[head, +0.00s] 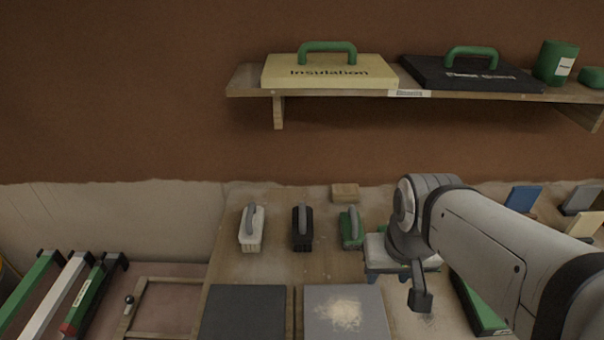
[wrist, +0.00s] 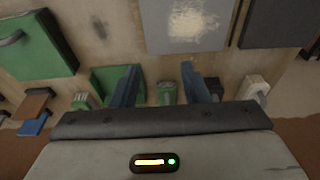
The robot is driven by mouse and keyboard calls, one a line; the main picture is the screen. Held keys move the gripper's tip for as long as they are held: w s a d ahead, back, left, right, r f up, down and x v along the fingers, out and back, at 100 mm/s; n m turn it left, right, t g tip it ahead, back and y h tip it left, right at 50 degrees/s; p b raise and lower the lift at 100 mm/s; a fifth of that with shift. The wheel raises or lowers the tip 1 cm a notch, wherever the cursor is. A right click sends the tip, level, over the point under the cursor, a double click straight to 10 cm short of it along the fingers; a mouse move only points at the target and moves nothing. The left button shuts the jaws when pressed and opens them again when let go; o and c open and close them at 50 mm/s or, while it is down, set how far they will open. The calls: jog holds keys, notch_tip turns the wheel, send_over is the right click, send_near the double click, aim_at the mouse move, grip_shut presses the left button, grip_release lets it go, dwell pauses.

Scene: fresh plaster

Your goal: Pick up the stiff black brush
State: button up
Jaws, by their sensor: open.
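The black brush (head: 302,228) has a grey handle and stands on the wooden bench in the head view, between a white brush (head: 251,228) and a green brush (head: 350,230). My gripper (head: 401,272) is open and empty, to the right of all three brushes in that view. In the wrist view the blue fingers of my gripper (wrist: 160,68) are spread apart, with the green brush (wrist: 167,93) showing between them. The black brush (wrist: 217,86) is partly hidden behind the right finger there. The white brush (wrist: 256,88) is farther right.
A dark board (head: 243,312) and a grey board (head: 345,318) with pale powder lie in front of the brushes. A small wooden block (head: 345,192) is behind. A wall shelf (head: 245,80) holds insulation and other items above. Coloured tools stand at the right.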

jog(key=w+a+h, duration=0.1)
jog(key=w+a, duration=0.3)
jog(key=w, duration=0.8)
jog(key=t+h+p, duration=0.1)
jog(key=t, duration=0.1)
send_over(302, 212)
jog(key=s+a, duration=0.1)
jog(key=s, duration=0.1)
notch_tip(302, 212, down, 6)
jog(key=x, duration=0.7)
jog(key=shift+s+f+p, duration=0.15)
jog(key=shift+f+p, duration=0.05)
jog(key=shift+p, duration=0.2)
jog(key=shift+c, duration=0.4)
grip_shut()
